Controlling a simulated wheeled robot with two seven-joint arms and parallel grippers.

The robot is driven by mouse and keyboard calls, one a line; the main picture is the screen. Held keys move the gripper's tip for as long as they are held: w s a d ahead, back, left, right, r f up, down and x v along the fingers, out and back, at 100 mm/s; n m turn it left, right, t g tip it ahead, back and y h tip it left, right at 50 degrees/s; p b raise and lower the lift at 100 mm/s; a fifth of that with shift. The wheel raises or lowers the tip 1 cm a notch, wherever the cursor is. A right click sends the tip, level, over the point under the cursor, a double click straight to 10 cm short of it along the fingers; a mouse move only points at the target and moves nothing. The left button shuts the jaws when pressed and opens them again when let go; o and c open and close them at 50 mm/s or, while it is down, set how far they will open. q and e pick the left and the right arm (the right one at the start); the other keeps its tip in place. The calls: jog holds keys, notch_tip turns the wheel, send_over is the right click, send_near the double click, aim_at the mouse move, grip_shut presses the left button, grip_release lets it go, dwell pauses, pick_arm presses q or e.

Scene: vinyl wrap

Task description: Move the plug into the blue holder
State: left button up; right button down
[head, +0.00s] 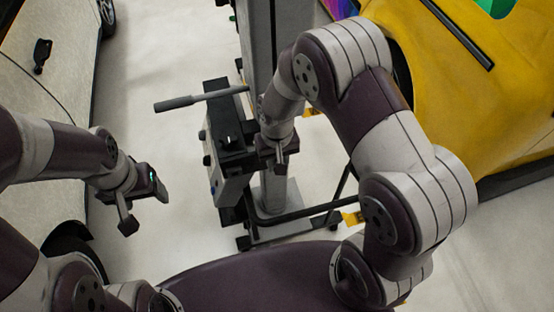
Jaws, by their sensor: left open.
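My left gripper (143,208) is open and empty, over the pale floor in front of the white car. Its two fingers are spread apart. My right gripper (279,160) is at the dark equipment box (228,150) on the post, on the box's right side. Its fingers are small and dark, and I cannot tell whether they are apart or hold anything. I cannot make out the plug.
A grey post (281,60) rises behind the box from a wheeled base (290,228). A grey bar with a dark handle (174,103) sticks out left. A white car (50,95) stands left, a yellow car (440,110) right. Floor (165,260) between left car and post is clear.

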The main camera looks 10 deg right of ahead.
jog(key=shift+w+a, duration=0.1)
jog(key=shift+w+a, duration=0.15)
jog(key=shift+w, duration=0.05)
jog(key=shift+w, duration=0.85)
dwell(1.1)
jog(key=shift+w+r, duration=0.1)
dwell(0.8)
jog(key=c, duration=0.8)
grip_release()
